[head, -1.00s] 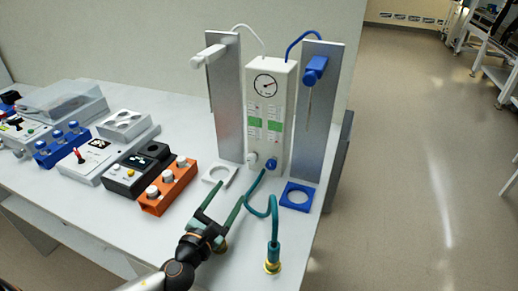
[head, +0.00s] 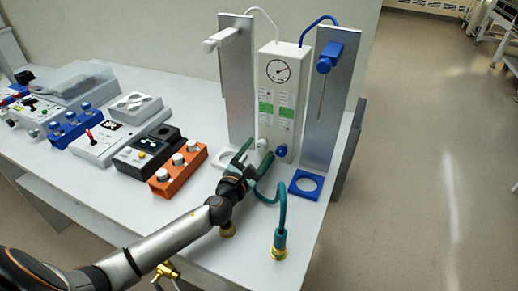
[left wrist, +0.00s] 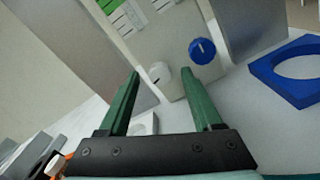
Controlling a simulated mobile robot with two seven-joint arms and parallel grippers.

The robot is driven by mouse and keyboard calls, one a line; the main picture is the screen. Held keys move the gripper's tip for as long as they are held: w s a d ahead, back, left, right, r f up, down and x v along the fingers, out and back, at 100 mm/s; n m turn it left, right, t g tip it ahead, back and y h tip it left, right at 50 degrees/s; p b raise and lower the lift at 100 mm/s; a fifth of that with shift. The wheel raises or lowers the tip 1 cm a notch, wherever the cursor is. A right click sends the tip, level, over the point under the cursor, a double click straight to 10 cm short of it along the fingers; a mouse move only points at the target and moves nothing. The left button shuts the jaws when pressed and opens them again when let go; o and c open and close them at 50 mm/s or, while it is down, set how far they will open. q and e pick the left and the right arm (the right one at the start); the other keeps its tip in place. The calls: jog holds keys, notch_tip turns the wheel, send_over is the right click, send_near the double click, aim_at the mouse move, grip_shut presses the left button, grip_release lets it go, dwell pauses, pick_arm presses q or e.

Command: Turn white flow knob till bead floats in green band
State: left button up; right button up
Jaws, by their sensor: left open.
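The white flow knob (left wrist: 160,72) sits low on the front of the white flow panel (head: 281,66), left of a blue knob (left wrist: 202,51). In the head view the white knob (head: 262,145) shows just above my gripper. Green bands (head: 265,109) mark the panel's two scales; I cannot make out a bead. My left gripper (head: 255,152) is open and empty, its green fingers pointing at the panel. In the left wrist view the fingers (left wrist: 160,72) reach toward the white knob, one on each side of it in the picture; contact is not visible. My right gripper is out of view.
Metal plates (head: 331,105) stand on both sides of the panel. A blue ring holder (head: 306,184) lies at right, a white ring holder (head: 225,158) at left. A teal hose (head: 281,205) rises from a brass fitting (head: 279,253). An orange block with knobs (head: 178,171) stands left.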

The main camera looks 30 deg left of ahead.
pick_arm(q)
jog(key=shift+w, duration=0.55)
grip_shut()
